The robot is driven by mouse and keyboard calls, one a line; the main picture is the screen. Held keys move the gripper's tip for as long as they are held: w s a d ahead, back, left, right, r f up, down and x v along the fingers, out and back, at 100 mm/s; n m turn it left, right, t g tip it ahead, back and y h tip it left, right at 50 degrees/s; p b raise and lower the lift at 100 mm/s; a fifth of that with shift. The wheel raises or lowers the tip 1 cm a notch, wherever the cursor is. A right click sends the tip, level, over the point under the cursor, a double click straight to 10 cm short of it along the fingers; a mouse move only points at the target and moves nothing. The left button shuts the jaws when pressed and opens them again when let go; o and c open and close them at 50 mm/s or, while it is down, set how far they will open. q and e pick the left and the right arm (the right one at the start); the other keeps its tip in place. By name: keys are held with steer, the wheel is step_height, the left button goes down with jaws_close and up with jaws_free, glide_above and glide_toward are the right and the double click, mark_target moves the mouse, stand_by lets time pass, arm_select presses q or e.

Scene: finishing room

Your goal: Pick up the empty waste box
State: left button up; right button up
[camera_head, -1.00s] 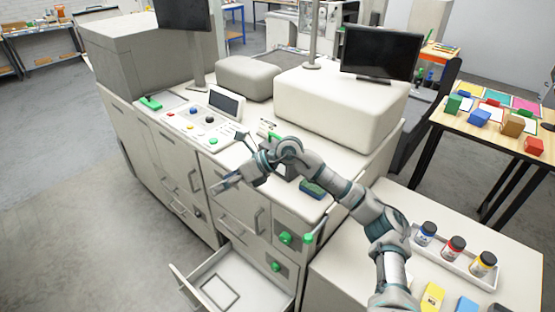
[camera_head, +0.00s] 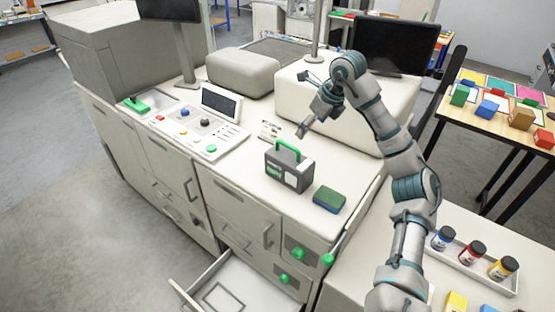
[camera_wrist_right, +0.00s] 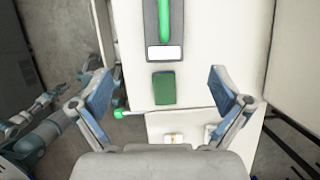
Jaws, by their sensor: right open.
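The waste box (camera_head: 289,170) is a small grey box with a green carry handle. It stands upright on the white counter in the head view; its inside cannot be seen. In the right wrist view the box (camera_wrist_right: 152,22) shows at the top centre with its green handle. My right gripper (camera_head: 305,103) is open and empty, raised above and behind the box, apart from it. In the right wrist view its two fingers (camera_wrist_right: 160,88) are spread wide. A jointed arm, likely my left, shows at the left edge of that view; its jaw state is unclear.
A green-topped sponge-like block (camera_head: 329,199) lies right of the box. A control panel (camera_head: 197,127) is to the left, a white padded block (camera_head: 300,92) behind. A drawer (camera_head: 245,285) stands open below. Paint jars (camera_head: 472,252) sit in a tray at the right.

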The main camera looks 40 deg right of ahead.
step_height(320, 180, down, 4)
steer(key=w+d, duration=0.1)
glide_above(291, 158)
steer(key=s, duration=0.2)
step_height(291, 158, down, 7)
steer(key=shift+a+r, duration=0.15)
steer(key=shift+r, duration=0.05)
steer(key=f, duration=0.1)
steer(key=w+d+f, duration=0.1)
steer(key=f, duration=0.2)
steer(key=shift+w+d+f+p, duration=0.2)
steer(key=shift+w+f+p, duration=0.1)
steer(key=shift+w+f, duration=0.1)
steer(key=shift+w+a+f, duration=0.1)
steer(key=shift+w+f, duration=0.15)
steer(key=shift+f, duration=0.05)
steer(key=shift+a+r, duration=0.15)
steer(key=shift+a, duration=0.15)
steer(key=shift+c, duration=0.5)
steer(key=shift+s+a, duration=0.1)
steer(key=shift+a, duration=0.05)
steer(key=c, duration=1.6)
steer(key=shift+o, duration=0.2)
